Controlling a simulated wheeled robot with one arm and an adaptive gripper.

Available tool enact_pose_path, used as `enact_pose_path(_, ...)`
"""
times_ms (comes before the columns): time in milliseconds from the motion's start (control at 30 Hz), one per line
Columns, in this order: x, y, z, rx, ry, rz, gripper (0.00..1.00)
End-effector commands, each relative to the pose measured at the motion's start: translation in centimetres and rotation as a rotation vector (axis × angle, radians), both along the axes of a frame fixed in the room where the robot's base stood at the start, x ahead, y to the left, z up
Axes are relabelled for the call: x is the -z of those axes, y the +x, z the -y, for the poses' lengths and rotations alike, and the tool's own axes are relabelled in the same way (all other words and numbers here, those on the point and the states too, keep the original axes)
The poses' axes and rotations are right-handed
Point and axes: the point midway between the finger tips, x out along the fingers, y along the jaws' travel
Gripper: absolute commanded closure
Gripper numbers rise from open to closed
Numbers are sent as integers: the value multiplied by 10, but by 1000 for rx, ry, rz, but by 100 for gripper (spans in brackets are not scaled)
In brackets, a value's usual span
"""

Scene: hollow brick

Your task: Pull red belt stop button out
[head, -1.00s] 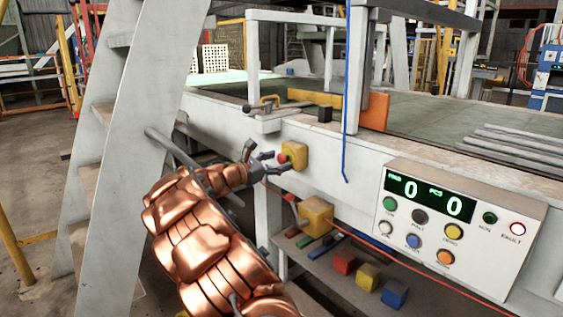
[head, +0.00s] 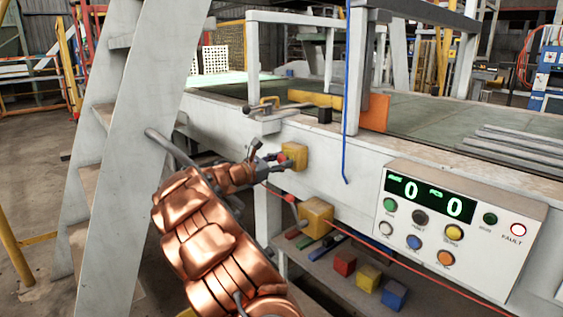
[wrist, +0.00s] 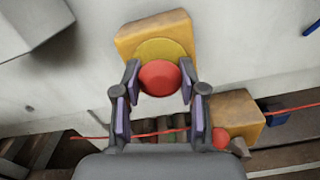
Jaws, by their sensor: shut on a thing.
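The red belt stop button (wrist: 160,79) sits on a yellow disc on the front of a yellow box (wrist: 177,27) fixed to the pale side of the machine. The box also shows in the head view (head: 297,155). My gripper (wrist: 159,84) has its two fingers on the left and right sides of the red button, shut on it. In the head view my gripper (head: 277,160) reaches the box from the left, and its fingers partly hide the button.
A second yellow box (head: 316,214) with a lever is mounted lower. A control panel (head: 455,215) with coloured buttons stands at right. Red, yellow and blue blocks (head: 367,278) lie on the shelf below. A white ladder (head: 140,150) stands close at left. A red cord runs underneath.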

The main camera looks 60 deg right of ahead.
Motion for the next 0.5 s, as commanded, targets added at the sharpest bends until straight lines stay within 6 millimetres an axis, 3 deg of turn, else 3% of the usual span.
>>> enact_pose_path(167,0,-1,0,2,0,0,100)
enact_pose_path(500,0,0,-1,2,2,-1,100)
